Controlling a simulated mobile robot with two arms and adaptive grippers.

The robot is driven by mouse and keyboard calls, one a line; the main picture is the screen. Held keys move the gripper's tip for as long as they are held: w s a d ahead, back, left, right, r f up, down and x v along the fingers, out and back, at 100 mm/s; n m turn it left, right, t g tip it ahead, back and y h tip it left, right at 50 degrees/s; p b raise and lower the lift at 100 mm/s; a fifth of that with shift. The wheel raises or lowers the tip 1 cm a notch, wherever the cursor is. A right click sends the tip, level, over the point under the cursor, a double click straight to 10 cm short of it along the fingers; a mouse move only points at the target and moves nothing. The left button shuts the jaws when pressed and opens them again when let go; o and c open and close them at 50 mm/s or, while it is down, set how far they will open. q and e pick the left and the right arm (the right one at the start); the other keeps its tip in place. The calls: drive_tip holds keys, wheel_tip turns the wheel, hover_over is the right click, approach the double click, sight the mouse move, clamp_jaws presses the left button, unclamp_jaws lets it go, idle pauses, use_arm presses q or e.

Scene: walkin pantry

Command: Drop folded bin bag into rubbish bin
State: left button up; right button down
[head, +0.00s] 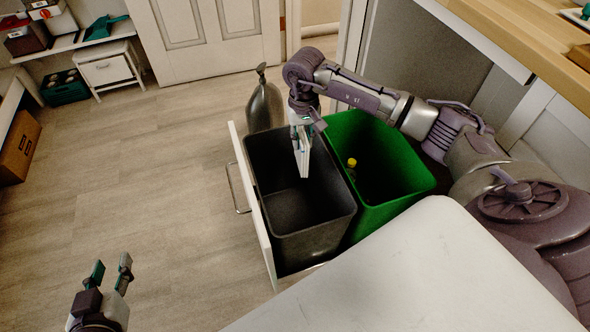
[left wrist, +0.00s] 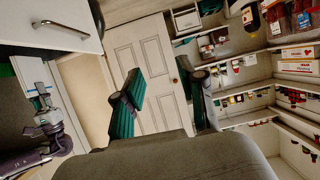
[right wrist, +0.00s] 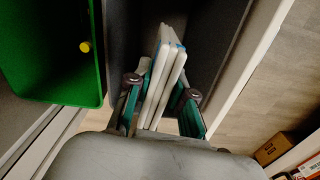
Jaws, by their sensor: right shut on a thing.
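My right gripper (head: 301,120) is shut on a white folded bin bag (head: 302,155) and holds it hanging over the mouth of the dark grey bin (head: 335,210). In the right wrist view the folded bag (right wrist: 165,75) sits as flat layers between the two teal fingers of the right gripper (right wrist: 160,105), with the dark bin (right wrist: 125,45) behind it. My left gripper (head: 110,275) is open and empty over the floor at the lower left, away from the bins. Its spread fingers also show in the left wrist view (left wrist: 165,100).
A green bin (head: 405,165) with a yellow-capped bottle (head: 352,165) inside stands right beside the dark bin. Both sit in a pulled-out drawer with a white front (head: 252,205). A dark full bag (head: 264,105) stands behind.

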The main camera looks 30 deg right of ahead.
wheel_tip(320, 180, down, 2)
drive_tip(key=shift+f+b, duration=0.1)
drive_tip(key=shift+b, duration=0.5)
use_arm(q)
wheel_tip(320, 180, up, 6)
drive_tip(key=w+d+t+h, duration=0.1)
drive_tip(key=w+t, duration=0.1)
drive_tip(key=t, duration=0.2)
drive_tip(key=shift+w+d+r, duration=0.15)
drive_tip(key=shift+d, duration=0.1)
use_arm(e)
drive_tip(key=shift+f, duration=0.15)
drive_tip(key=c, duration=0.9)
unclamp_jaws()
drive_tip(key=shift+c, duration=0.2)
wheel_tip(320, 180, up, 12)
drive_tip(key=shift+r, duration=0.1)
